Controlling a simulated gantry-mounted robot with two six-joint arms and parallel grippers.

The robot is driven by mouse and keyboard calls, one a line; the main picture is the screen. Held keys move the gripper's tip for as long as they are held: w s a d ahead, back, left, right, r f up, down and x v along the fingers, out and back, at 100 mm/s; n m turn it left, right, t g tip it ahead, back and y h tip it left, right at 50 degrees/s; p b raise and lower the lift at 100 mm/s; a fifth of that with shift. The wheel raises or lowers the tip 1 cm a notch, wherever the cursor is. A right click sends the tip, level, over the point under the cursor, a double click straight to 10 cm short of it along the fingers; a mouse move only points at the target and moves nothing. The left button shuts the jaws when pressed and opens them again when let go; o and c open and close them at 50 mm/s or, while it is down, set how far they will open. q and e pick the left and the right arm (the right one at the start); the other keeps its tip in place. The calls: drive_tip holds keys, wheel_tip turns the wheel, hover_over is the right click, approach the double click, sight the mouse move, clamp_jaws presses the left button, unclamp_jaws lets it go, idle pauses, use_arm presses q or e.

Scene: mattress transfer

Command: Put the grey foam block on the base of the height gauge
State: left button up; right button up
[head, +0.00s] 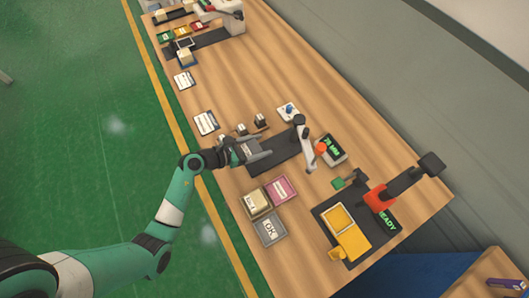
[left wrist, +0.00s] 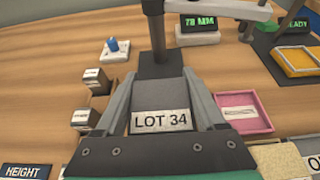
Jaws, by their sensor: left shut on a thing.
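My left gripper (head: 256,148) is shut on the grey foam block, labelled LOT 34. The block (left wrist: 158,92) sits between the two grey fingers in the left wrist view, its label facing the camera. The height gauge has a dark flat base (head: 284,156) with an upright column (head: 306,150) at its right end. In the head view the gripper and block are over the base's left end. In the left wrist view the column (left wrist: 154,32) stands just beyond the block. I cannot tell if the block touches the base. My right gripper is not in view.
A gauge display (head: 332,150) stands right of the column. Small dark blocks with pale labels (left wrist: 97,80) and a blue-knobbed plate (head: 287,111) lie behind the base. A pink tray (head: 280,189), a beige tray (head: 256,204) and an OK tray (head: 269,229) lie in front.

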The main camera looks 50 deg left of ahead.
use_arm(q)
drive_tip(key=w+f, duration=0.2)
drive_tip(key=shift+d+f+b, duration=0.1)
drive_tip(key=shift+f+b, duration=0.2)
drive_tip(key=shift+b, duration=0.1)
wheel_tip(320, 180, down, 4)
drive_tip(key=b, duration=0.2)
drive_tip(key=shift+w+r+b, duration=0.1)
drive_tip(key=shift+r+b, duration=0.1)
drive_tip(key=shift+b, duration=0.1)
drive_tip(key=shift+r, duration=0.15)
drive_tip(key=o, duration=1.3)
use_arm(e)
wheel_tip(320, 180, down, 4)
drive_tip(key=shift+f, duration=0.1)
